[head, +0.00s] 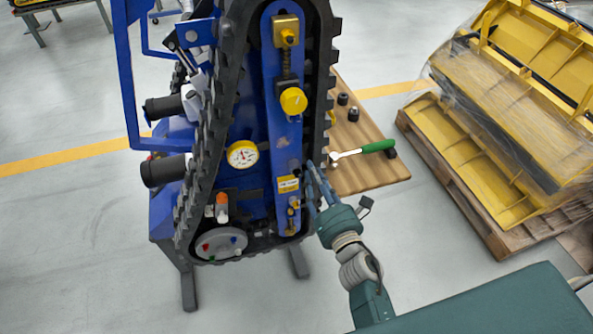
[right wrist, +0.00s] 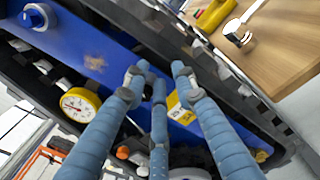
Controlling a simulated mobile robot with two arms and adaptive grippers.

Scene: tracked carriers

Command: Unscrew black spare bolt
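The blue tracked carrier (head: 262,120) stands upright on a stand, with a black toothed track around it. My right gripper (head: 314,176) is at its lower right side, close to the yellow label (head: 289,184). In the right wrist view the three blue fingers (right wrist: 158,82) are spread apart in front of the blue side bar (right wrist: 95,60). I see no bolt between the fingertips; a small black bolt there cannot be made out. Several black bolt-like pieces (head: 353,114) stand on the wooden table (head: 372,180) behind. My left gripper is not in view.
A pallet (head: 470,215) with wrapped yellow parts stands at the right. The floor at the left is mostly clear.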

